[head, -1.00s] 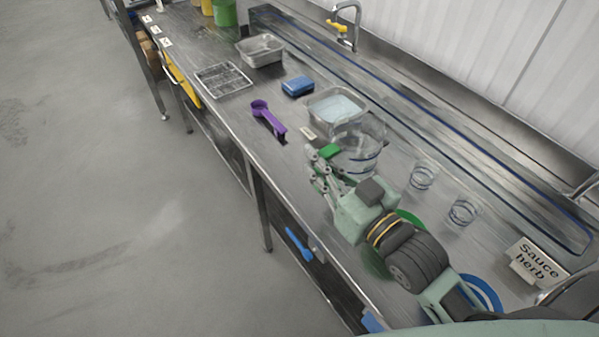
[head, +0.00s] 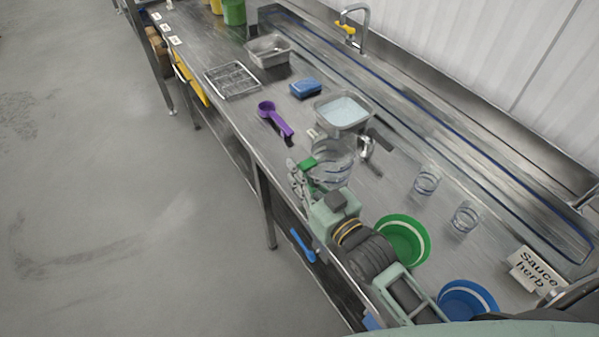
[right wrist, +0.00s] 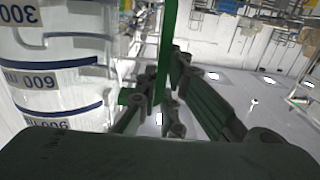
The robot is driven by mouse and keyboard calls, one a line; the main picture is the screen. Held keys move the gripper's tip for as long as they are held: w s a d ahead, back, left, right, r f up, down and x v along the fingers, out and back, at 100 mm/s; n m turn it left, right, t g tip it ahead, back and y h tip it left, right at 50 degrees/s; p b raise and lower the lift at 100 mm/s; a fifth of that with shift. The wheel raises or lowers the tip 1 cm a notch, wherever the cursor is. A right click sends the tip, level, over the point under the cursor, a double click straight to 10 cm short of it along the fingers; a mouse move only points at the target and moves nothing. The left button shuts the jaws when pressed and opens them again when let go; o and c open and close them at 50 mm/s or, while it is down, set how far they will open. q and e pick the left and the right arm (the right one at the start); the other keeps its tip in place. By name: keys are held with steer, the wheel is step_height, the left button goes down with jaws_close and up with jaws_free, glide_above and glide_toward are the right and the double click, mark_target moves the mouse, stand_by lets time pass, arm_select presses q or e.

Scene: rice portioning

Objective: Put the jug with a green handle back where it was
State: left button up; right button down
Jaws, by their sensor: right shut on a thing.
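The clear jug (head: 333,165) with blue markings and a green handle (head: 308,164) is near the front edge of the steel counter in the head view. My right gripper (head: 301,174) is shut on its green handle. In the right wrist view the jug's wall (right wrist: 55,75) fills the left side, and the green handle (right wrist: 166,50) runs down between the fingers (right wrist: 165,98). The jug looks about upright; I cannot tell whether its base touches the counter. My left gripper is not in view.
A tray of pale contents (head: 343,128) stands behind the jug, with a metal utensil (head: 367,147) beside it. A purple scoop (head: 275,118) lies to the left. Two clear cups (head: 427,181), a green bowl (head: 402,240) and a blue bowl (head: 467,300) are to the right.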

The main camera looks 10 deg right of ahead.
steer(key=c, duration=2.4)
jaws_free()
steer(key=shift+f, duration=0.15)
steer(key=o, duration=0.4)
steer(key=shift+o, duration=0.5)
steer(key=shift+r, duration=0.2)
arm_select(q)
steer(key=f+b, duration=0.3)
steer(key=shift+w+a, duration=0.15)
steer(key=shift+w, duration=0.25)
arm_select(e)
steer(key=v, duration=1.2)
